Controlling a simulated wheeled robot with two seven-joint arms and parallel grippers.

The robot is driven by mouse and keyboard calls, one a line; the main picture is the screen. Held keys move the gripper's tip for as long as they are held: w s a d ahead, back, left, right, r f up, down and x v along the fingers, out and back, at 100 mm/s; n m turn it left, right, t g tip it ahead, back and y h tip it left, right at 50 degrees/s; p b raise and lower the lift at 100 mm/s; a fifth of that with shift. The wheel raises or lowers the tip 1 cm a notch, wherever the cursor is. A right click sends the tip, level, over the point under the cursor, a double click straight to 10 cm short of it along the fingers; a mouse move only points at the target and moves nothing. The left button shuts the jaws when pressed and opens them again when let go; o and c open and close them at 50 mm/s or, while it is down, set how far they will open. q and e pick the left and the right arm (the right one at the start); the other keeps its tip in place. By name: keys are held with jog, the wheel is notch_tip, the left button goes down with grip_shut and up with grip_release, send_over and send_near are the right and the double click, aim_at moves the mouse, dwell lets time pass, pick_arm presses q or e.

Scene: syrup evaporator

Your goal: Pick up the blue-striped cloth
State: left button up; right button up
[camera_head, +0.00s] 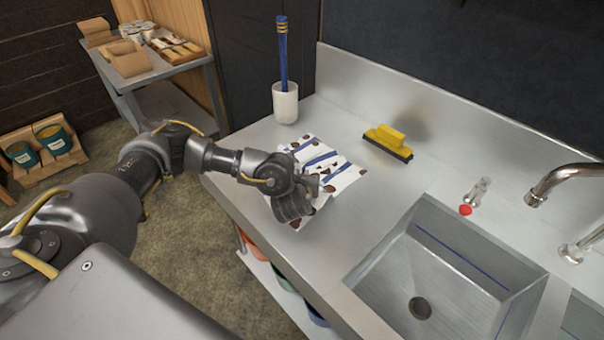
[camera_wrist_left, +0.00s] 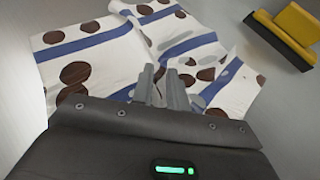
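The blue-striped cloth (camera_head: 336,172) lies rumpled on the steel counter near its front edge. It is white with blue stripes and dark brown spots. In the left wrist view the cloth (camera_wrist_left: 95,52) spreads beyond and to both sides of the fingers, with creases running toward them. My left gripper (camera_head: 304,196) reaches down over the cloth's near part and hides some of it. In the left wrist view its fingers (camera_wrist_left: 161,76) are close together, with cloth gathered at the tips. They look shut on it. My right gripper is not in view.
A white cup (camera_head: 285,103) holding a blue-handled tool stands at the counter's back left. The sink (camera_head: 440,270) and faucet (camera_head: 556,180) are to the right. Bare counter lies between cloth and sink.

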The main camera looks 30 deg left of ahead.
pick_arm(q)
jog(key=shift+f, duration=0.15)
grip_shut()
jog(key=shift+s, duration=0.1)
notch_tip(320, 180, up, 12)
jog(key=p, duration=1.1)
notch_tip(320, 180, up, 9)
jog(key=p, duration=0.7)
